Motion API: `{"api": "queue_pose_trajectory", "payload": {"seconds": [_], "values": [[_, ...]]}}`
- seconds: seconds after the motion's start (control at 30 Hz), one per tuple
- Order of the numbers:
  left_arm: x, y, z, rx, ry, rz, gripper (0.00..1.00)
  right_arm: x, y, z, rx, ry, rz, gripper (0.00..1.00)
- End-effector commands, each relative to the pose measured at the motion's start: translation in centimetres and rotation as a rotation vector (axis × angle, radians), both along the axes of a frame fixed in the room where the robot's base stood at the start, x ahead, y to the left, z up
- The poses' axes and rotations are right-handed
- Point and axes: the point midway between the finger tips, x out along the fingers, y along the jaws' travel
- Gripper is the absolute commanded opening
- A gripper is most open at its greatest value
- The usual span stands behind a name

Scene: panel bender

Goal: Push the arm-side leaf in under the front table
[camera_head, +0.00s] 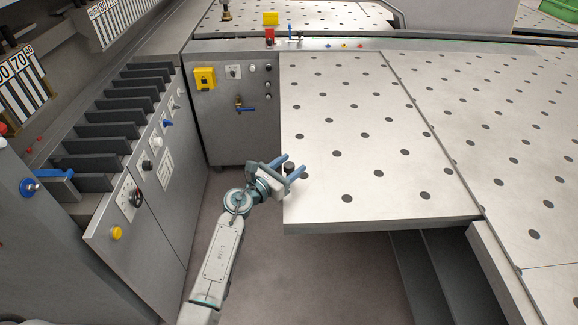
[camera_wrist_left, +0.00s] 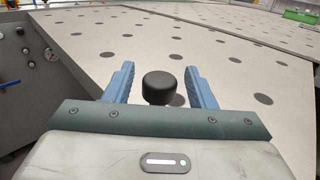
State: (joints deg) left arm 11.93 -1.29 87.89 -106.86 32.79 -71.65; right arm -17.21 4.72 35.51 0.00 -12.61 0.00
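The arm-side leaf (camera_head: 365,110) is a pale grey plate with dark round holes, standing out on the left of the front table (camera_head: 500,110). A black knob (camera_head: 289,167) stands near the leaf's left edge; it also shows in the left wrist view (camera_wrist_left: 159,87). My left gripper (camera_head: 293,165) is open at that edge. Its blue fingers (camera_wrist_left: 159,80) lie on either side of the knob, with a small gap visible on each side. The knob's lower part is partly hidden in the head view. My right gripper is not in view.
A grey cabinet with a yellow lock plate (camera_head: 205,78) and a blue-handled valve (camera_head: 245,109) stands left of the leaf. A slotted rack (camera_head: 110,130) with a control panel is further left. Bare floor (camera_head: 310,270) lies in front of the leaf; dark supports (camera_head: 440,270) show below the table.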

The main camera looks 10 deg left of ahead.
Motion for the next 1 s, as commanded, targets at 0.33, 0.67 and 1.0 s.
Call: {"api": "queue_pose_trajectory", "payload": {"seconds": [0.33, 0.67, 1.0], "values": [[-1.6, 1.0, -0.3, 0.003, 0.001, 0.001, 0.5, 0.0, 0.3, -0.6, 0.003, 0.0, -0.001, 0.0], [-7.2, 4.4, -0.4, 0.005, 0.0, -0.001, 0.5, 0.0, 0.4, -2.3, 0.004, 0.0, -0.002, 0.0], [-9.3, 5.6, 0.0, 0.0, 0.0, 0.0, 0.5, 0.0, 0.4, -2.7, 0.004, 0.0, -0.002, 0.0]]}}
